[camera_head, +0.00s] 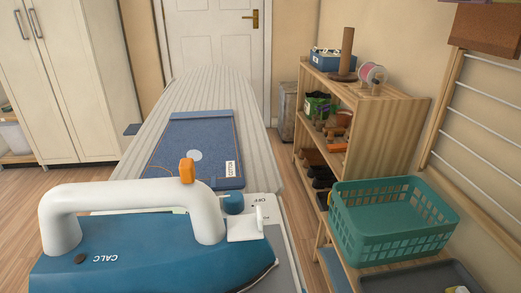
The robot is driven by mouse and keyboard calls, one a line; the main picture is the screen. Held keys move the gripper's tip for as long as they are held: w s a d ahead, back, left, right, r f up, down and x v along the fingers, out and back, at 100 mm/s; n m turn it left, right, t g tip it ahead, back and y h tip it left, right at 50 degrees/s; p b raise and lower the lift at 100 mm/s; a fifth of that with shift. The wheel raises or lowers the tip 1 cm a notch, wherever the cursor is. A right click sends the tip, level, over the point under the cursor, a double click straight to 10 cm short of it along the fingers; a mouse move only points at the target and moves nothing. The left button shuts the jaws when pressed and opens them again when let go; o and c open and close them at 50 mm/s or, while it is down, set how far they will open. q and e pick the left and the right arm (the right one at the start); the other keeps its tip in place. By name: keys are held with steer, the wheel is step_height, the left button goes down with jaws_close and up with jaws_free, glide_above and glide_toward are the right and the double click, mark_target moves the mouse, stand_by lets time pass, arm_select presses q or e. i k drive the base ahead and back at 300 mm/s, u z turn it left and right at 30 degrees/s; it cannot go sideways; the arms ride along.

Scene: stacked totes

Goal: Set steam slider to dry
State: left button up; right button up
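A large iron with a blue body (160,250) and a white arched handle (130,195) fills the lower left. An orange button (187,171) stands up on the handle. At the handle's right end is a white block with a small upright tab (260,217), which may be the steam slider. I cannot tell the slider's setting. Neither of my grippers is in view.
The iron is at the near end of a striped ironing board (215,82). Folded blue denim (190,125) lies beyond it. At right stand a wooden shelf (385,130), a green basket (400,235) and a grey tray (415,280). A white wardrobe (70,80) is left.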

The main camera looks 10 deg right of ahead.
mark_target(187, 169)
steer(key=z, duration=1.8)
steer(key=k, duration=1.1)
steer(key=u, duration=1.55)
